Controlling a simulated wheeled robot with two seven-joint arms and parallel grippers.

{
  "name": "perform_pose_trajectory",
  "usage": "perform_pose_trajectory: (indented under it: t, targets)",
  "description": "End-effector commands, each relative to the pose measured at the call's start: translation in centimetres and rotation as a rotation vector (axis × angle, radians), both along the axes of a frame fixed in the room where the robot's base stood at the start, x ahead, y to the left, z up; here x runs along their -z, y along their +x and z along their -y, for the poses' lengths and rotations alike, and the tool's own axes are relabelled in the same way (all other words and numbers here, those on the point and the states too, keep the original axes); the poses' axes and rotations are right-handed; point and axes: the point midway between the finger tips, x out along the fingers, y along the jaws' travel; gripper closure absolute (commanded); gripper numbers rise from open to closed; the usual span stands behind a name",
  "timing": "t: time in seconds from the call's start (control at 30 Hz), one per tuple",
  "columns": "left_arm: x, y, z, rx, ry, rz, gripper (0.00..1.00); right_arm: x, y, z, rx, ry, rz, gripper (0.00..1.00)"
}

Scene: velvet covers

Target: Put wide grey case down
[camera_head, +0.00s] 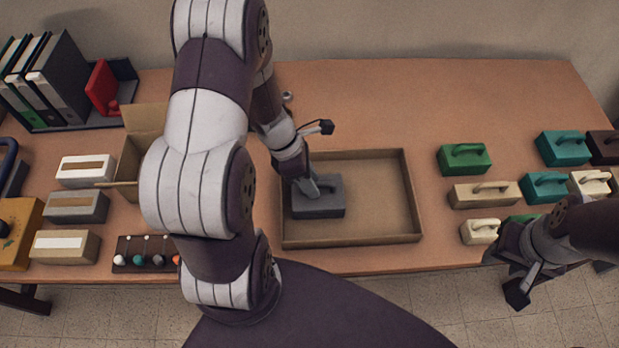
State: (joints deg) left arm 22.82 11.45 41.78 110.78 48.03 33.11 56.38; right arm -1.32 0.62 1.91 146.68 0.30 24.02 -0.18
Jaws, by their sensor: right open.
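The wide grey case (318,205) sits in the left part of a shallow cardboard tray (385,237) at the middle of the table. It looks flat on the tray floor. My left gripper (310,186) reaches down onto the top of the grey case at its handle. The fingers and most of the handle are hidden, so I cannot tell whether they grip it. My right gripper (521,286) is open and empty, in front of the table's front edge at the right.
Several handled cases, such as a green case (464,159) and a beige case (483,195), stand at the right. At the left are labelled boxes (75,207), an open carton (131,160), binders (58,80) and a small peg board (147,254). The tray's right half is bare.

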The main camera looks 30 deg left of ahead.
Motion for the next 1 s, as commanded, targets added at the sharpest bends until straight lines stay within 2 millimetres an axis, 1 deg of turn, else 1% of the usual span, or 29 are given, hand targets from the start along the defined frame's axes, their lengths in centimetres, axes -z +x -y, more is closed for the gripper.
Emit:
perform_pose_trajectory:
  t: [0.13, 0.23, 0.27, 0.37, 0.5, 0.6, 0.7, 0.77, 0.83, 0.87, 0.9, 0.97, 1.0]
  targets:
    - [-0.1, 0.0, 0.0, 0.000, 0.000, 0.000, 0.61, -0.1, 0.0, 0.0, 0.000, 0.000, 0.000, 0.57]
    - [-0.9, 0.0, -0.2, 0.000, 0.000, 0.002, 0.61, -0.5, 0.0, 0.0, 0.000, 0.000, 0.000, 0.57]
    - [-1.4, 0.0, -0.5, 0.000, 0.001, 0.003, 0.61, -0.6, 0.0, 0.0, 0.000, 0.000, 0.000, 0.57]
    - [-3.8, 0.0, -1.5, -0.002, 0.002, 0.005, 0.61, -1.1, 0.0, 0.0, 0.000, 0.000, 0.000, 0.57]
    - [-7.2, -0.2, -3.2, -0.002, 0.002, 0.005, 0.61, -1.7, 0.0, 0.0, 0.000, 0.000, 0.000, 0.57]
    - [-9.2, -0.4, -4.1, -0.002, 0.001, 0.004, 0.61, -1.8, 0.0, 0.0, 0.000, 0.000, 0.000, 0.57]
    - [-10.4, -0.5, -4.7, -0.002, 0.001, 0.002, 0.61, -1.8, 0.0, 0.0, 0.000, 0.000, 0.000, 0.57]
    - [-11.0, -0.6, -4.8, 0.027, 0.009, 0.008, 0.61, -1.8, 0.0, 0.0, 0.000, 0.000, 0.000, 0.57]
    - [-11.3, -1.0, -3.8, 0.225, 0.066, 0.059, 0.61, -1.9, 0.0, 0.0, 0.000, 0.000, 0.000, 0.57]
    - [-11.5, -1.4, -3.1, 0.380, 0.108, 0.099, 0.61, -1.9, 0.0, 0.0, 0.000, 0.000, 0.000, 0.57]
    - [-11.7, -1.9, -2.0, 0.636, 0.170, 0.163, 0.61, -1.8, 0.0, 0.0, 0.000, 0.000, 0.000, 0.57]
    - [-12.0, -2.6, -0.5, 1.053, 0.258, 0.266, 0.61, -1.8, 0.0, 0.0, 0.000, 0.000, 0.000, 0.57]
    - [-12.2, -3.0, 0.4, 1.317, 0.306, 0.330, 0.61, -1.8, 0.0, 0.0, 0.000, 0.000, 0.000, 0.57]
